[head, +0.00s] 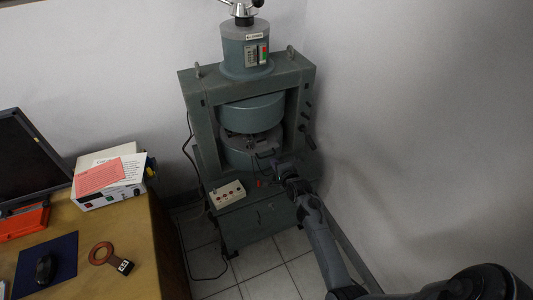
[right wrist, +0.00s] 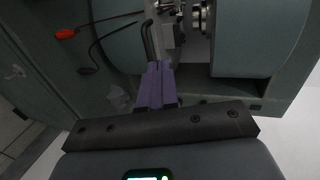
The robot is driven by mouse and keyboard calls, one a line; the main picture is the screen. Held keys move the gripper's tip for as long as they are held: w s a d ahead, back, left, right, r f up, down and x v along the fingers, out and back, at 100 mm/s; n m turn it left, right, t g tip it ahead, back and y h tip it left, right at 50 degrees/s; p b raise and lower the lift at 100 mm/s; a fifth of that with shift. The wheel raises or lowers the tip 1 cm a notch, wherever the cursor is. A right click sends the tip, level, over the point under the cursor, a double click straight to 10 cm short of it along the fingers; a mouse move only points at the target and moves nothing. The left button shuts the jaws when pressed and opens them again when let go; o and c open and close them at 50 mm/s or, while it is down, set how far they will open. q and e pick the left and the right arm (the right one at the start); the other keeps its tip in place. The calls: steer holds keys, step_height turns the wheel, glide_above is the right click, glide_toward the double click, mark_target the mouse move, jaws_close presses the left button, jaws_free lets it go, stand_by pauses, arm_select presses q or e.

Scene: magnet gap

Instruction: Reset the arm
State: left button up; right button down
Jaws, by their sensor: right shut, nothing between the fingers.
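My right arm (head: 322,240) reaches in from the lower right of the head view. Its gripper (head: 281,170) is at the front of the green magnet machine (head: 194,104), just below the gap between its two round poles. In the right wrist view the purple gripper fingers (right wrist: 155,86) are shut with nothing between them. They point toward the machine's gap (right wrist: 195,48), where dark and metal parts show. I cannot tell whether the fingertips touch anything. My left gripper is not in view.
A white control box (head: 227,194) with red buttons sits on the machine's base. A desk (head: 130,228) at left holds a monitor (head: 30,160), a white box with papers (head: 110,178), a mouse (head: 45,268) and a copper ring tool (head: 101,253). Walls close in behind and right.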

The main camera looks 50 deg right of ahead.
steer(key=s+a+f+n+g+y, duration=0.2)
steer(key=s+a+f+n, duration=0.4)
steer(key=s, duration=0.6)
steer(key=s+a+r+n+g+y, duration=0.1)
steer(key=s+a+n+g+y, duration=0.1)
steer(key=s+a+n, duration=0.6)
steer(key=s+a+r+n+g+y, duration=0.15)
steer(key=s+a, duration=0.25)
steer(key=a, duration=0.9)
steer(key=s+a+r+n+g, duration=0.4)
steer(key=s+r+n, duration=0.2)
steer(key=s+n, duration=0.2)
step_height(320, 180, up, 38)
steer(key=n+p, duration=0.1)
steer(key=p, duration=3.7)
steer(key=shift+p, duration=0.3)
steer(key=shift+w+d, duration=0.1)
